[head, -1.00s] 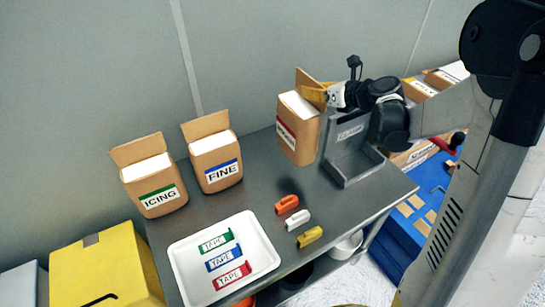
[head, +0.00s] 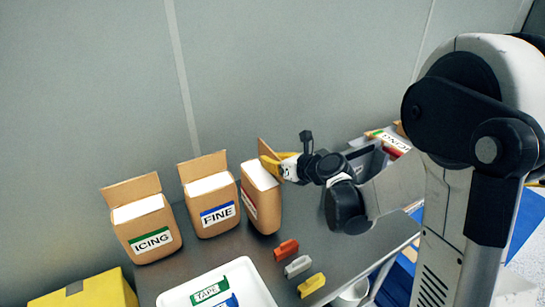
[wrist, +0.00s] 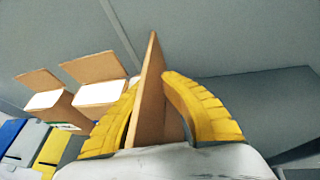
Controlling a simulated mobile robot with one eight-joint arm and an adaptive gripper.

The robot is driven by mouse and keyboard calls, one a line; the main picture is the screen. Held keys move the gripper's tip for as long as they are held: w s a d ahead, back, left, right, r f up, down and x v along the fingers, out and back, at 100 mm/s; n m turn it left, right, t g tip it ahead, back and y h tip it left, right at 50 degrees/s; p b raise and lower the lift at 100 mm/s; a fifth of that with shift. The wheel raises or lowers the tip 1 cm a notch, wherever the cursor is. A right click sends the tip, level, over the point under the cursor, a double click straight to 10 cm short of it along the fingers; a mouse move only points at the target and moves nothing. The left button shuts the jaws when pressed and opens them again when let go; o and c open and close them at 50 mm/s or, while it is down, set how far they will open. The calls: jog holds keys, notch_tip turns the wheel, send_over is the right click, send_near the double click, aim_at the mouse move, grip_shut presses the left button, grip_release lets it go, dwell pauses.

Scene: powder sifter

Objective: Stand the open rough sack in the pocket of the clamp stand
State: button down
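The rough sack (head: 262,199) is a brown paper sack with white contents and a red-edged label whose word is turned too far to read. It is upright beside the FINE sack; I cannot tell whether its base touches the table. My gripper (head: 270,163) has its yellow fingers closed on the sack's raised flap. In the wrist view the flap (wrist: 151,100) stands between both fingers. The grey clamp stand (head: 372,160) is to the right, mostly hidden behind my arm; its pocket cannot be seen.
The FINE sack (head: 212,205) and ICING sack (head: 146,228) stand left on the grey table (head: 240,250). Orange (head: 286,250), white (head: 298,266) and yellow (head: 311,285) clips lie in front. A white tray (head: 180,296) holds tape pieces. A yellow box (head: 90,292) is at lower left.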

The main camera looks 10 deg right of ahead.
notch_tip(320, 180, down, 3)
jog(key=shift+w+f+b, duration=0.1)
jog(key=shift+b, duration=0.5)
jog(key=c, duration=1.6)
grip_release()
